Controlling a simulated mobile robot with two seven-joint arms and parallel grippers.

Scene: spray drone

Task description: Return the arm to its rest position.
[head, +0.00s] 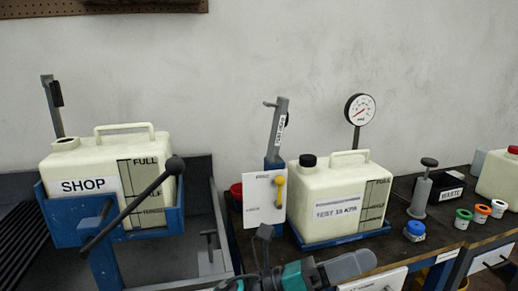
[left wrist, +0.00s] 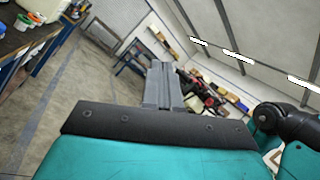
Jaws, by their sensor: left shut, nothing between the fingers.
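My left gripper (head: 362,262) shows at the bottom of the head view, teal with a black band and grey fingers pointing right. It is shut and empty, in front of the TEST tank and low in the picture. In the left wrist view the shut grey fingers (left wrist: 160,70) stick out past the black plate and point over open floor. No object is between them. The rest of the left arm is mostly out of the picture. My right gripper does not show.
The SHOP tank (head: 95,165) sits in a blue holder with a black lever (head: 130,208) before it. The TEST tank (head: 330,205), gauge (head: 360,110) and several coloured caps stand on the dark bench. In the left wrist view, the floor (left wrist: 95,95) is clear; cluttered shelves stand beyond.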

